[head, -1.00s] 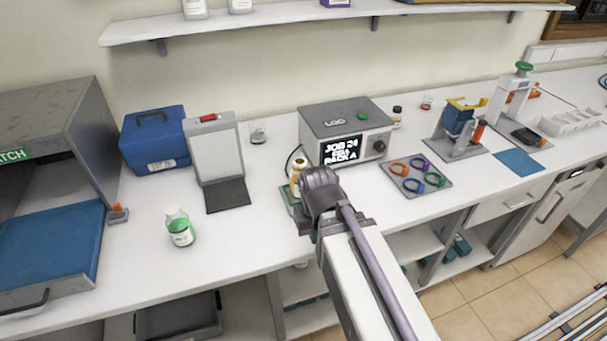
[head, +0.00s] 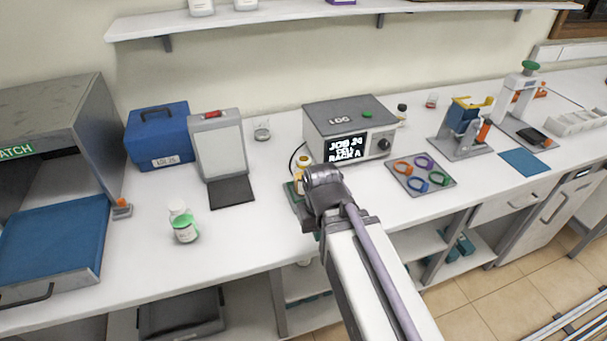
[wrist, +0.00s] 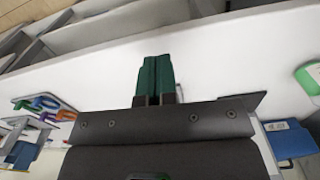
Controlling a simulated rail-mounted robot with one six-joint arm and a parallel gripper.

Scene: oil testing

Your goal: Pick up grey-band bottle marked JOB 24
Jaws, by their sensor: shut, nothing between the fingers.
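A small bottle with a white cap and a green-and-white label (head: 184,228) stands upright on the bench at the left. I cannot make out a grey band or a JOB 24 mark on either. My gripper's green fingers (wrist: 154,80) are together and empty in the wrist view, above the white bench. A green-and-white object (wrist: 310,78) shows at the right edge of the wrist view, apart from the fingers.
A grey box with a screen starting "JOB 24" (head: 347,148) stands behind my wrist. A tray of coloured rings (head: 420,172) lies right of it. A blue case (head: 158,138), a grey stand (head: 218,145) and an open hatch (head: 50,240) are at left.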

